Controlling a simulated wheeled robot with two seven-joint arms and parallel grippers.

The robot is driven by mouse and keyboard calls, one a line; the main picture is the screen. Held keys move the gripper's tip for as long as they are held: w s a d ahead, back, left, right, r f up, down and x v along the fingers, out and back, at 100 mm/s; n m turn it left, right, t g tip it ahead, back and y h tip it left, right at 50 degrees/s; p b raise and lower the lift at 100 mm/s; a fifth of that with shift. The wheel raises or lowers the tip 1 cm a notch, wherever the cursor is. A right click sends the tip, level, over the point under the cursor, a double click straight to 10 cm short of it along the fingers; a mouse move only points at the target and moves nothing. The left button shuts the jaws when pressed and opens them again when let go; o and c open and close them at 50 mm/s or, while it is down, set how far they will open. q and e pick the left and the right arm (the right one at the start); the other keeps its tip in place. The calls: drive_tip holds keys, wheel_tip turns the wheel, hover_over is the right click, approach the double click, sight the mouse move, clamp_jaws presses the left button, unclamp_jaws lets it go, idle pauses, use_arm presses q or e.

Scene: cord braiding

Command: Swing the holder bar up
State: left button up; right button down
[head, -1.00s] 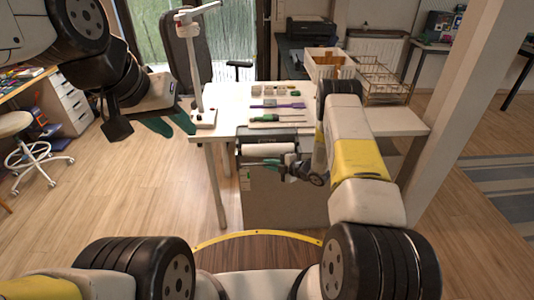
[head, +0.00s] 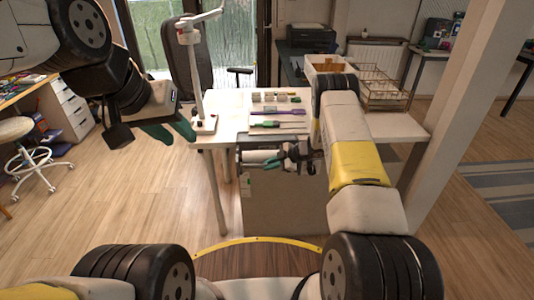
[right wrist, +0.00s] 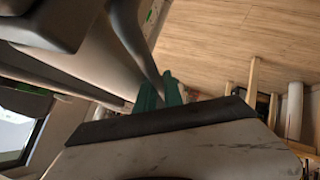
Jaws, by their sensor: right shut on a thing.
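My right gripper (head: 273,164) is at the front of the pale unit (head: 285,203) below the table edge, beside a white roll (head: 256,156). In the right wrist view its green fingers (right wrist: 160,93) are close together, at the end of a grey bar-like part (right wrist: 132,40) that looks like the holder bar. The exact contact is partly hidden. In the head view the bar is hard to tell apart from the roll and gripper. My left gripper (head: 168,132) is open and empty, left of the table, with its green fingers spread.
The white table (head: 222,127) carries a white stand (head: 197,80), a purple tool (head: 284,113), a green-handled tool (head: 266,124), a white bin (head: 325,68) and a wire rack (head: 383,90). A pale post (head: 456,110) stands at the right.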

idle(0.3)
drive_tip(key=c, duration=1.5)
unclamp_jaws()
drive_tip(key=shift+w, duration=0.1)
drive_tip(key=shift+r, duration=0.1)
